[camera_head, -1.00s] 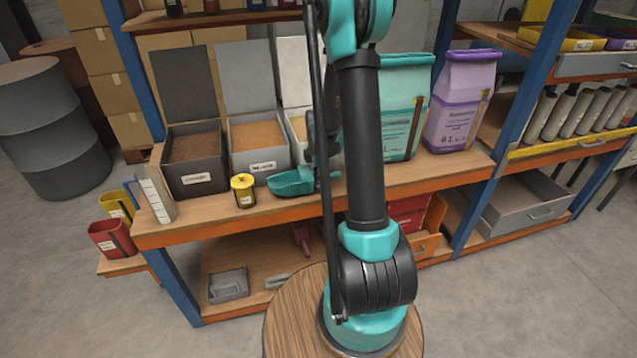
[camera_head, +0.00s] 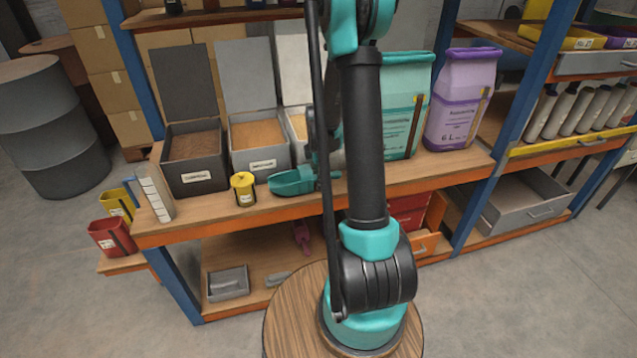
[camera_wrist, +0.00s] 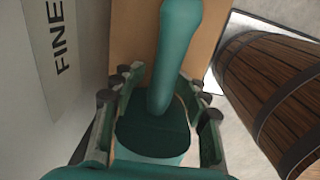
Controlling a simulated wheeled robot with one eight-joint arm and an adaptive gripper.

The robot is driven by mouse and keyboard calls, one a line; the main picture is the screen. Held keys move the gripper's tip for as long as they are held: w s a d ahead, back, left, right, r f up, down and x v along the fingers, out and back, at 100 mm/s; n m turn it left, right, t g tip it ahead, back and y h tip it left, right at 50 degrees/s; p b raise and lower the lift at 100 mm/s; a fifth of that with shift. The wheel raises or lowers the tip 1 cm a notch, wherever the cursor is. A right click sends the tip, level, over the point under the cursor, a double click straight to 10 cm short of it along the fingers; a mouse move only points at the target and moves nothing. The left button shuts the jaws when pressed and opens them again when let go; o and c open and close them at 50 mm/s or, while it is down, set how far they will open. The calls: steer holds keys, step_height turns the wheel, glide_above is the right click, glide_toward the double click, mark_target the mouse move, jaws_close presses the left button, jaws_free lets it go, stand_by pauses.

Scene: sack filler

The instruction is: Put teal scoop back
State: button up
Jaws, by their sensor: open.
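The teal scoop (camera_head: 292,182) lies on the wooden shelf top in front of the bins, its handle end running behind my arm. In the wrist view its teal handle (camera_wrist: 178,50) runs between the fingers of my gripper (camera_wrist: 158,118). The fingers stand open on both sides of it; I cannot tell whether either touches. In the head view my arm hides most of the gripper. A pale bin wall marked "FINE" (camera_wrist: 60,45) is close at the left in the wrist view.
A yellow canister (camera_head: 244,190) stands left of the scoop. Lidded bins (camera_head: 195,180) stand behind it. Teal (camera_head: 404,105) and purple (camera_head: 462,100) sacks stand at the right. A wooden barrel (camera_wrist: 270,95) shows at the right of the wrist view.

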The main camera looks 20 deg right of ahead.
step_height(320, 180, up, 11)
steer(key=shift+s+f, duration=0.1)
stand_by(0.3)
